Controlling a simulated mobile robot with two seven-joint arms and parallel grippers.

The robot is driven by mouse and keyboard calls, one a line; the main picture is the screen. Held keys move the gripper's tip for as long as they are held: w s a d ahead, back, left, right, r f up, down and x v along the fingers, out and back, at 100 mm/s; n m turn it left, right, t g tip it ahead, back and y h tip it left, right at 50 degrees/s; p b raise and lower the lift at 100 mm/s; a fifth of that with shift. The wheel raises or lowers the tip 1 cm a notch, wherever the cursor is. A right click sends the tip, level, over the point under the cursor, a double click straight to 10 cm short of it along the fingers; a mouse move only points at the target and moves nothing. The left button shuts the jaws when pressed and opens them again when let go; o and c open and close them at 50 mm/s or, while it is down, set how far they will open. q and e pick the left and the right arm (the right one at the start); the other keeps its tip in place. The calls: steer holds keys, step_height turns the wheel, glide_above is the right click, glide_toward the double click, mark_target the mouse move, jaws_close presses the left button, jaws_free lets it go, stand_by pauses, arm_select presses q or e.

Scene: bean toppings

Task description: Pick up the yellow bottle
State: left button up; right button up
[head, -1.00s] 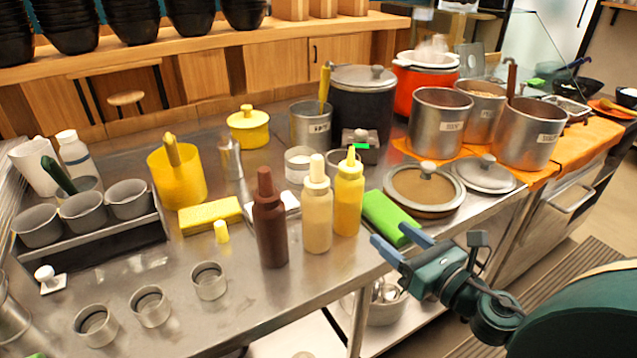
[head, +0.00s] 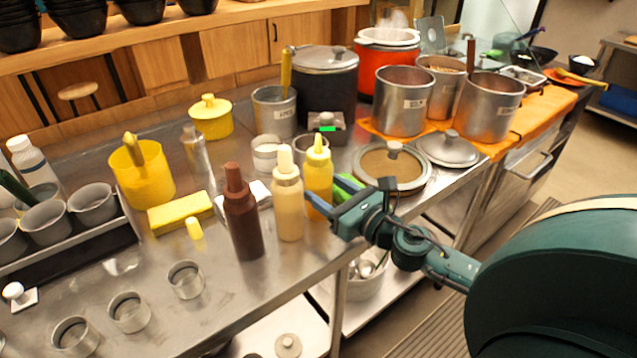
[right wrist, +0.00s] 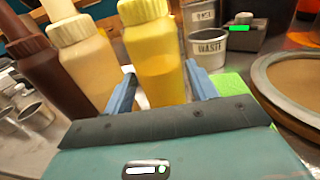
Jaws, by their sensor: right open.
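The yellow bottle (head: 319,178) stands upright on the steel counter, at the right end of a row of three squeeze bottles. It also shows in the right wrist view (right wrist: 155,55), in line with the space between the two blue fingers. My right gripper (head: 322,203) is open and close to the bottle on its right front side. In the right wrist view the fingers (right wrist: 160,90) stand one on each side of the bottle's lower part. Contact cannot be made out. My left gripper is not in view.
A cream bottle (head: 288,200) stands just left of the yellow bottle, and a brown bottle (head: 242,218) beyond it. A green sponge (head: 347,186) lies behind my right gripper. A round lidded pan (head: 415,174) is to the right. The counter's front edge runs below.

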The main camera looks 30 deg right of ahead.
mark_target(313, 180)
steer(key=w, duration=0.2)
steer(key=w+p, duration=0.1)
steer(key=shift+w+a+r, duration=0.2)
steer(key=shift+w+a, duration=0.1)
steer(key=shift+a, duration=0.05)
steer(key=shift+w+a, duration=0.1)
steer(key=shift+w, duration=0.35)
steer(key=shift+f, duration=0.1)
steer(key=shift+c, duration=0.3)
steer(key=c, duration=0.3)
